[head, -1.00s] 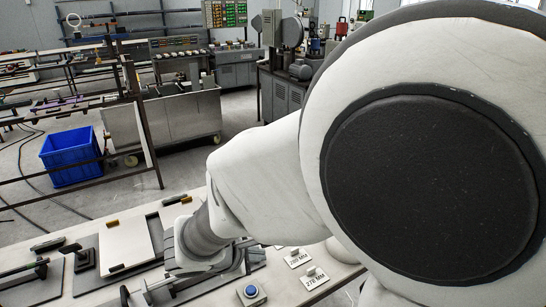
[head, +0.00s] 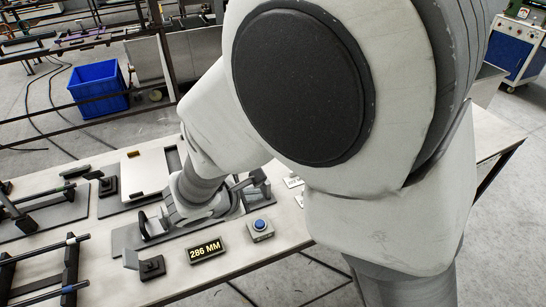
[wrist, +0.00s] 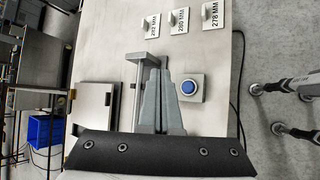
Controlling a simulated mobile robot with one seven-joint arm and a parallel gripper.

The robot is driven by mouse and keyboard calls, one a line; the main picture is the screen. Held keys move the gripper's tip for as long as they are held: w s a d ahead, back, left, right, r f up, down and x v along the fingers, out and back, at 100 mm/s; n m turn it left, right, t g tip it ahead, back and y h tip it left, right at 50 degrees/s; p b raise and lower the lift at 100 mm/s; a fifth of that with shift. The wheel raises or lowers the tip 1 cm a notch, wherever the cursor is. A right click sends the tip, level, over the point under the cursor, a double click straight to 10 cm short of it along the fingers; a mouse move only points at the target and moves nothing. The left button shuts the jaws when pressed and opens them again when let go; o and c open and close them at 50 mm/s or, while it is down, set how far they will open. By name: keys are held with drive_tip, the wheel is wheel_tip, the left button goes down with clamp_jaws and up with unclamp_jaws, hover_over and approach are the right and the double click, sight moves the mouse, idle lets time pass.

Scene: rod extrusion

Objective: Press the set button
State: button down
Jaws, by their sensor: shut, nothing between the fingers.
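The set button is a round blue button (head: 260,225) on a small grey box near the front edge of the bench. It also shows in the wrist view (wrist: 188,88), just right of my fingers. My gripper (wrist: 159,66) is shut and empty, its grey fingers side by side. The fingertips lie left of the button and a little farther up the picture, apart from it in that view. Their height above the bench is hard to tell. In the head view my arm and wrist hide most of the fingers. The button's top is uncovered.
A black display (head: 207,250) reading 286 MM stands left of the button. A small black-based stop (head: 150,266) is farther left. A grey fixture with an upright post (wrist: 143,62) is close to my fingers. Labelled cards (wrist: 181,20) lie beyond, including 280 MM and 278 MM.

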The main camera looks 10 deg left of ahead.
drive_tip(key=b, duration=0.5)
hover_over(261, 219)
drive_tip(key=s, duration=0.2)
drive_tip(key=f, duration=0.4)
drive_tip(key=a+f, duration=0.1)
drive_tip(key=f, duration=0.1)
drive_tip(key=shift+s+f, duration=0.15)
drive_tip(key=shift+f, duration=0.25)
drive_tip(key=shift+f+b, duration=0.85)
drive_tip(key=shift+f, duration=0.15)
drive_tip(key=shift+d+f+b, duration=0.1)
drive_tip(key=shift+f+b, duration=0.2)
drive_tip(key=shift+b, duration=0.3)
drive_tip(key=shift+f+b, duration=0.5)
drive_tip(key=shift+b, duration=0.1)
idle(0.5)
drive_tip(key=shift+r, duration=0.1)
drive_tip(key=shift+r+p, duration=0.6)
drive_tip(key=shift+r, duration=0.25)
